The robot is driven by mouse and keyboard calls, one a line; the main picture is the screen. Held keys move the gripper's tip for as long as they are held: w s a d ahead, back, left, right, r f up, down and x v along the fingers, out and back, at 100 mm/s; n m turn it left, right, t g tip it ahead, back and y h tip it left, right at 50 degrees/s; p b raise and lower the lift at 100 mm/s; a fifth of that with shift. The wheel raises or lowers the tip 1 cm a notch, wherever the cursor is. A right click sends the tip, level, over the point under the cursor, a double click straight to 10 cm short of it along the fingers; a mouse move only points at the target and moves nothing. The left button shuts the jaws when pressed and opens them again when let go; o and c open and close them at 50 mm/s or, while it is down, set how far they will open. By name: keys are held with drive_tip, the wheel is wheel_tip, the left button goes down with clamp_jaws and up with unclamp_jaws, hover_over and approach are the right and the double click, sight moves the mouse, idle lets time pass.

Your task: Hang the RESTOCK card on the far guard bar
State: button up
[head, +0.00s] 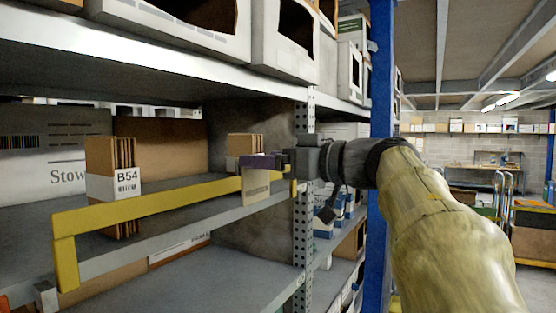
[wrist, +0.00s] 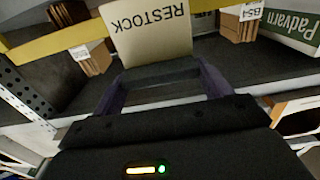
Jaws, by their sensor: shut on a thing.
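The cream RESTOCK card (head: 256,188) hangs below my gripper (head: 268,160) in the head view, in front of the right part of the yellow guard bar (head: 150,198). My gripper is shut on the top of the card. In the wrist view the card (wrist: 148,32) appears upside down beyond the purple fingers of my gripper (wrist: 160,78), its lettering facing me. The card covers part of the yellow bar (wrist: 50,42) there. I cannot tell whether the card touches the bar or is hooked over it. Only one guard bar shows clearly.
Brown carton stacks stand on the shelf behind the bar, one labelled B54 (head: 112,185). A perforated grey upright (head: 305,220) stands close right of my gripper, with a blue post (head: 380,150) beyond. A shelf with white bins (head: 185,25) runs overhead.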

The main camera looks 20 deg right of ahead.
sight(254, 177)
drive_tip(key=x, duration=0.6)
drive_tip(key=shift+w+a+f, duration=0.2)
drive_tip(key=shift+w+f, duration=0.05)
drive_tip(key=shift+f, duration=0.15)
idle(0.3)
drive_tip(key=shift+s, duration=0.1)
idle(0.5)
drive_tip(key=shift+f+b, duration=0.95)
drive_tip(key=shift+f, duration=0.45)
idle(0.4)
drive_tip(key=o, duration=1)
